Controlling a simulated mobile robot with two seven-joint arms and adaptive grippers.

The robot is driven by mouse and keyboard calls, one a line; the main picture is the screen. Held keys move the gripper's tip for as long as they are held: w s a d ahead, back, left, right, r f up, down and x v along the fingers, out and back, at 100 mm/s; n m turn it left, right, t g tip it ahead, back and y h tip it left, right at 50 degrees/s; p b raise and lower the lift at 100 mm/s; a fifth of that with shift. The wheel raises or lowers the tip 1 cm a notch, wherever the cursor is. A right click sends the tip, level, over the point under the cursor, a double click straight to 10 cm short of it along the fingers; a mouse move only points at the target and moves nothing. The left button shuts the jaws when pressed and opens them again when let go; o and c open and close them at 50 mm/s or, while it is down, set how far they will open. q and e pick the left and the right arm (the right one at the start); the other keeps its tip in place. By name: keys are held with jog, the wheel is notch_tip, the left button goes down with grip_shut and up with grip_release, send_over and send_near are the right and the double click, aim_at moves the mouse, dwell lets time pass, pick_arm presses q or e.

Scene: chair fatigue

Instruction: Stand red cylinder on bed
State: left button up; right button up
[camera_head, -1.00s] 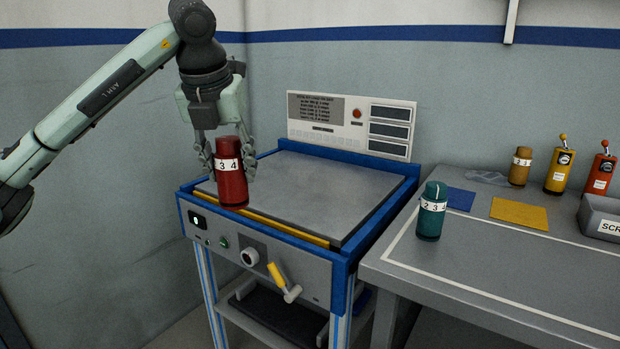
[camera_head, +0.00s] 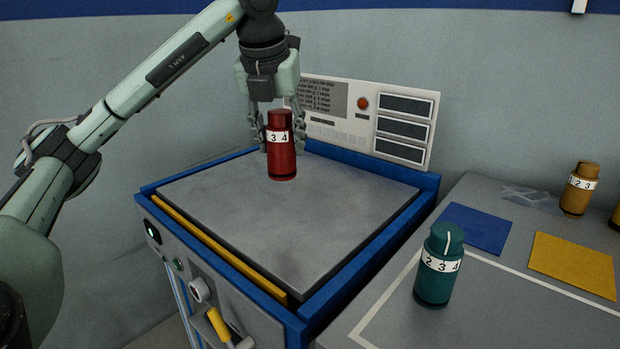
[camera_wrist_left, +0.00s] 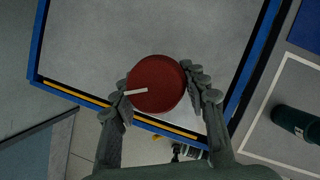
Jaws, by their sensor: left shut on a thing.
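The red cylinder (camera_head: 281,158) is upright, with a white band marked 3 4, in the head view. My left gripper (camera_head: 280,135) comes down from above and is shut on it. In the left wrist view the cylinder's round red top (camera_wrist_left: 157,84) shows between the fingers of my left gripper (camera_wrist_left: 166,92). The bed is the grey plate (camera_head: 250,225) in a blue frame; it also shows in the left wrist view (camera_wrist_left: 110,45). The cylinder is over the back part of the bed; I cannot tell whether its base touches. My right gripper is not in view.
A sign panel (camera_head: 405,155) stands behind the bed. On the grey bench at right are a teal cylinder (camera_head: 438,275), a blue mat (camera_head: 476,228), a yellow mat (camera_head: 573,264) and an orange cylinder (camera_head: 578,190). A yellow-handled lever (camera_head: 219,325) is on the front.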

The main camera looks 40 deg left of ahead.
pick_arm(q)
jog(key=w+f, duration=0.3)
jog(key=w+d+f, duration=0.1)
jog(key=w+f, duration=0.5)
jog(key=shift+w+d+f, duration=0.25)
jog(key=shift+f, duration=0.15)
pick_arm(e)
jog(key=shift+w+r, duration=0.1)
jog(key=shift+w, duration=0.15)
pick_arm(q)
jog(key=shift+f, duration=0.15)
jog(key=o, duration=1.5)
jog(key=shift+c, duration=0.2)
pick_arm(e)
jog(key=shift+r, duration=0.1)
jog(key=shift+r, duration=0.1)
